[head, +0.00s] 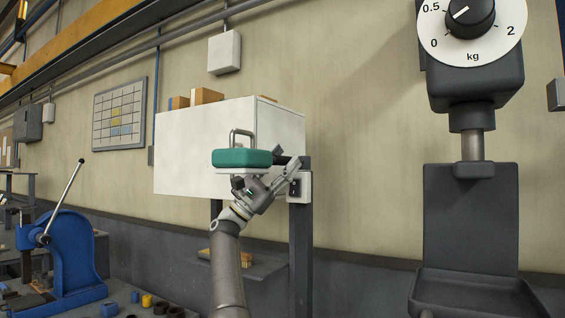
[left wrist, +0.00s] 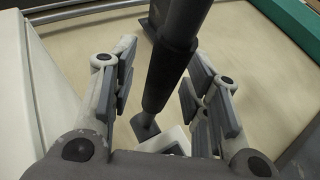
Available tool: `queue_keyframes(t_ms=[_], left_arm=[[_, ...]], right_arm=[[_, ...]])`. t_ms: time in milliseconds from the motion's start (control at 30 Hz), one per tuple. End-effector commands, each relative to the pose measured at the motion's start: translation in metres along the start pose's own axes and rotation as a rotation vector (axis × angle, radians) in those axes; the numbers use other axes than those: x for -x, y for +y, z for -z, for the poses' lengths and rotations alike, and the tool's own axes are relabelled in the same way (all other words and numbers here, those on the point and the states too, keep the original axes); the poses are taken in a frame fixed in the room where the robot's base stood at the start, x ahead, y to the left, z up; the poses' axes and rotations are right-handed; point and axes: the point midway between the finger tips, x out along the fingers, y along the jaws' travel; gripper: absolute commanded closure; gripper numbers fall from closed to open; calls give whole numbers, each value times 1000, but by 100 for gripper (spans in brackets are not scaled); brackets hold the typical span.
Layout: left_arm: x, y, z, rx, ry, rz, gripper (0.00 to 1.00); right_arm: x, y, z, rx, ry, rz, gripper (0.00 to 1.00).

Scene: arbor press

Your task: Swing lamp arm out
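The lamp's teal head (head: 241,158), with a metal handle on top, stands out in front of the white cabinet. Its dark arm (head: 284,160) runs right to a dark upright post (head: 301,235) and is partly hidden by my gripper. My left gripper (head: 284,174) is just right of and below the lamp head, at the arm. In the left wrist view my left gripper (left wrist: 158,85) is open, with the dark lamp arm (left wrist: 172,65) between its fingers; a gap shows on the left. The teal head (left wrist: 298,25) shows at upper right. My right gripper is not in view.
A white cabinet (head: 190,150) is close behind the lamp. A blue arbor press (head: 70,255) with a raised lever stands at left, small parts beside it. A scale with a kg dial (head: 474,50) and a dark pan (head: 475,295) stands at right. Bare wall lies between post and scale.

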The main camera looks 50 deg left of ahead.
Motion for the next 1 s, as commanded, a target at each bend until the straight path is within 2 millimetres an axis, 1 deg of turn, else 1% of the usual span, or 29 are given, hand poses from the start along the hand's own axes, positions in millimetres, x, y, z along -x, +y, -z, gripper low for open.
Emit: queue_keyframes(t_ms=[233, 367, 467, 700, 800, 900, 1000], left_arm=[[2, 0, 0, -1, 0, 0, 57], [15, 0, 1, -2, 2, 0, 57], [33, -1, 1, -3, 4, 1, 57], [84, 0, 1, -1, 4, 0, 57], [101, 0, 1, -2, 3, 0, 57], [112, 0, 1, -1, 2, 1, 57], [118, 0, 0, -1, 1, 0, 57]], right_arm=[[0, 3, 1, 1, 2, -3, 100], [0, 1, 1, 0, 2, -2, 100], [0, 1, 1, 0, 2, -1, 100], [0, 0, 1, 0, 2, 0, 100], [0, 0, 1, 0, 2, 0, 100], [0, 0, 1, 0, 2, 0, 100], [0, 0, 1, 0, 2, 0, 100]])
